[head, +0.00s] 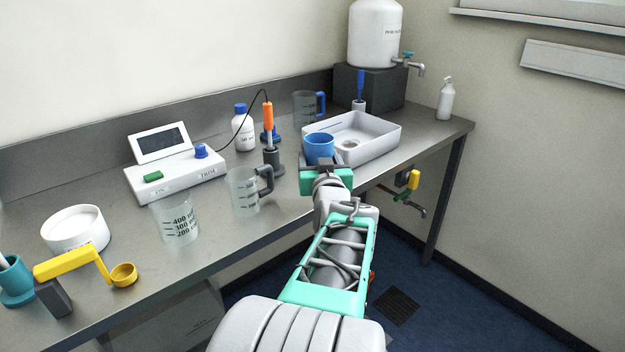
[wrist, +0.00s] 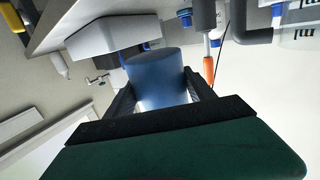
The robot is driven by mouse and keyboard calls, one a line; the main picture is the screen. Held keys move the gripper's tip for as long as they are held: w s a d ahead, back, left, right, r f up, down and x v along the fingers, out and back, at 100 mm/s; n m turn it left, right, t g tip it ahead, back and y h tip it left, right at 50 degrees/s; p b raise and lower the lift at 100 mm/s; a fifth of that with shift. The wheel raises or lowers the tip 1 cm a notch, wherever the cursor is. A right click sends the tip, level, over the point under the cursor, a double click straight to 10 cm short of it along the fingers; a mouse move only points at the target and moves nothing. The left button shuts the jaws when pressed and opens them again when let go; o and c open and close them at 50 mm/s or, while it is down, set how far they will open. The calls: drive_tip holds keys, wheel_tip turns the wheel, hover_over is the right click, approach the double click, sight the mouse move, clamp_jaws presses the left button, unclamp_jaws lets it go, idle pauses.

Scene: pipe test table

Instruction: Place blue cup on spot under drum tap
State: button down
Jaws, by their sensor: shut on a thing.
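A blue cup (head: 318,147) is held at the front left corner of the white basin in the head view. My gripper (head: 325,168) is shut on it, and the cup hides most of the fingertips there. In the wrist view the cup (wrist: 158,78) sits between the two dark fingers of my gripper (wrist: 160,98). The white drum (head: 376,35) stands on a dark block (head: 368,88) at the back right, and its tap (head: 412,66) points out to the right. I cannot make out a marked spot under the tap.
The white basin (head: 375,145) lies between the cup and the drum block. A white spray bottle (head: 446,98) stands right of the block. A blue-handled jug (head: 305,106), an orange-topped probe (head: 268,117) and a clear jug (head: 243,192) stand to the left. A lower valve (head: 413,180) hangs under the table edge.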

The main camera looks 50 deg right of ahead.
drive_tip(key=w+f, duration=0.1)
drive_tip(key=w+d+f, duration=0.1)
drive_tip(key=f, duration=0.1)
drive_tip(key=w+d+f, duration=0.1)
drive_tip(key=f, duration=0.1)
drive_tip(key=shift+w+d+f, duration=0.1)
drive_tip(key=shift+w, duration=0.1)
drive_tip(key=f, duration=0.1)
drive_tip(key=f+b, duration=0.1)
drive_tip(key=f, duration=0.1)
drive_tip(key=shift+w+d+f, duration=0.1)
drive_tip(key=shift+w+d, duration=0.05)
drive_tip(key=shift+w, duration=0.05)
drive_tip(key=shift+c, duration=1.8)
unclamp_jaws()
